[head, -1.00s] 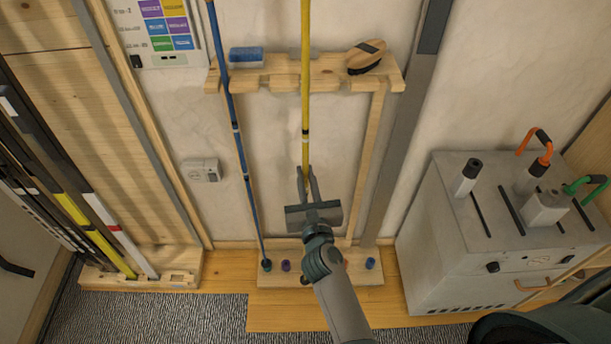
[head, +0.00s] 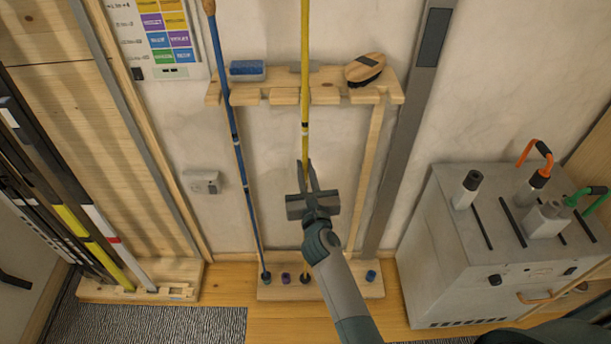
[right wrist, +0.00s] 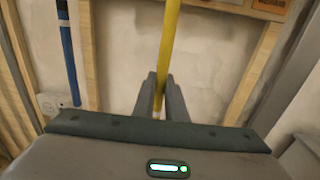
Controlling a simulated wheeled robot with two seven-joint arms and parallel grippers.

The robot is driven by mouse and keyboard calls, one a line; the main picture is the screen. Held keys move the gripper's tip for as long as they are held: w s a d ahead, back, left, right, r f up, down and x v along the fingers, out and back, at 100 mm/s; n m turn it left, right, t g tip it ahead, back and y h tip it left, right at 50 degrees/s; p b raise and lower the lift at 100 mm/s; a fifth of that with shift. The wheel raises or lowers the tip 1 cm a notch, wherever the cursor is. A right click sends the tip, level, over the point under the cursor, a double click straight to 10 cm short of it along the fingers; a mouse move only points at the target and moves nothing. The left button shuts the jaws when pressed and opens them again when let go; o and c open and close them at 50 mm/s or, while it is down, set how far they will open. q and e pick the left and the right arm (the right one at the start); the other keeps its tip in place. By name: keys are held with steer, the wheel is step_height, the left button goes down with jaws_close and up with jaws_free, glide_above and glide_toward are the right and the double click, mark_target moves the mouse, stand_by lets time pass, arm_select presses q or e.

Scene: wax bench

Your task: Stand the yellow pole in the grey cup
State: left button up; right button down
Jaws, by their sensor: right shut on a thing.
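The yellow pole (head: 305,120) stands close to upright in front of the wall rack, its top beyond the picture. My right gripper (head: 308,178) is shut on it below the rack's shelf. The right wrist view shows the pole (right wrist: 169,50) between the two fingers (right wrist: 159,100). Below the gripper, a short yellow stretch of the pole shows beside my arm, down at a dark cup (head: 304,279) on the rack's base. This may be the grey cup; my arm partly hides it, and I cannot tell whether the pole's end is inside. My left gripper is out of view.
A blue pole (head: 233,120) stands left in the rack. Purple (head: 286,278) and blue (head: 370,276) cups sit on the base (head: 338,291). A blue sponge (head: 247,68) and a brush (head: 365,69) lie on the shelf (head: 270,95). A grey machine (head: 450,260) stands right.

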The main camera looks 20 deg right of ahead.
steer(key=shift+w+d, duration=0.3)
steer(key=shift+w, duration=0.7)
steer(key=shift+w+d, duration=0.25)
steer(key=shift+w, duration=0.75)
steer(key=shift+r, duration=0.1)
stand_by(0.5)
